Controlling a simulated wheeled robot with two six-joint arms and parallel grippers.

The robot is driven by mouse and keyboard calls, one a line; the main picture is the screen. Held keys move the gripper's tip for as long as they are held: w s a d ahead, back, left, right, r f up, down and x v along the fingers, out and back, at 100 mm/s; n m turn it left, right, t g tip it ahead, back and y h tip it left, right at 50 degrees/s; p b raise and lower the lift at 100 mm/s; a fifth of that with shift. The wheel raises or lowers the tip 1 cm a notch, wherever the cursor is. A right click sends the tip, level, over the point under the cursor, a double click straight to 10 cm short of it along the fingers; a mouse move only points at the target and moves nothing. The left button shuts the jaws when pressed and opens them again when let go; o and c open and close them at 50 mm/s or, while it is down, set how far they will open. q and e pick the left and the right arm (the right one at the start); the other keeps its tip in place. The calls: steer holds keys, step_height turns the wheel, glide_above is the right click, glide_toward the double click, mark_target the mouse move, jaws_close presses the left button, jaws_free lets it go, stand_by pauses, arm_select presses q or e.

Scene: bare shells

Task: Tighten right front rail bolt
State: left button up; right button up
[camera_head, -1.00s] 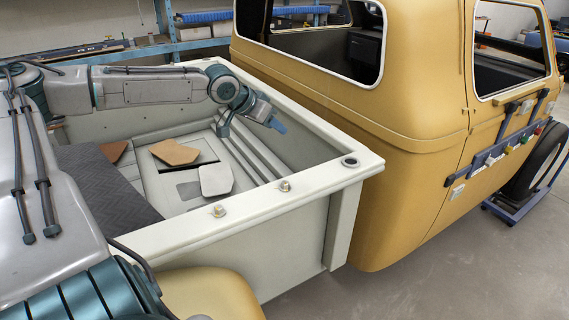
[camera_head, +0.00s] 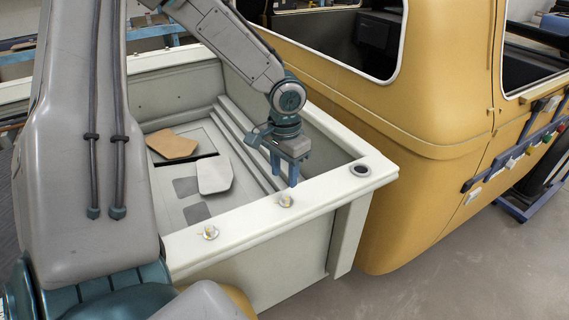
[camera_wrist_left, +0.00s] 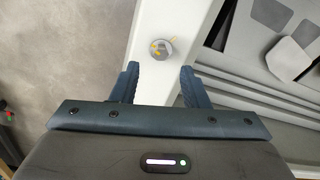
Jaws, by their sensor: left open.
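The pale rail (camera_head: 245,224) of the truck bed carries two bolts. One bolt (camera_head: 286,200) is nearer the cab; the other bolt (camera_head: 210,232) is to its left. My left gripper (camera_head: 284,178) points down just above and behind the bolt nearer the cab. It is open and empty. In the left wrist view a round bolt head with yellow marks (camera_wrist_left: 161,49) lies on the rail, just beyond the gap between the spread fingertips (camera_wrist_left: 159,75), apart from both. My right gripper is not in view.
The yellow cab (camera_head: 430,130) stands right of the bed. A round hole (camera_head: 360,170) is in the rail corner. A tan panel (camera_head: 172,145) and a white panel (camera_head: 214,175) lie on the bed floor. Concrete floor (camera_head: 420,285) is open in front.

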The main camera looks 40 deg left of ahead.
mark_target(285, 197)
arm_select(q)
steer(key=f, duration=0.2)
steer(key=f+p, duration=0.1)
steer(key=f, duration=0.3)
steer(key=shift+w+a+f+p, duration=0.1)
steer(key=shift+w+a+p, duration=0.05)
steer(key=shift+w+p, duration=0.15)
steer(key=shift+s+f, duration=0.1)
steer(key=shift+f, duration=0.75)
jaws_close()
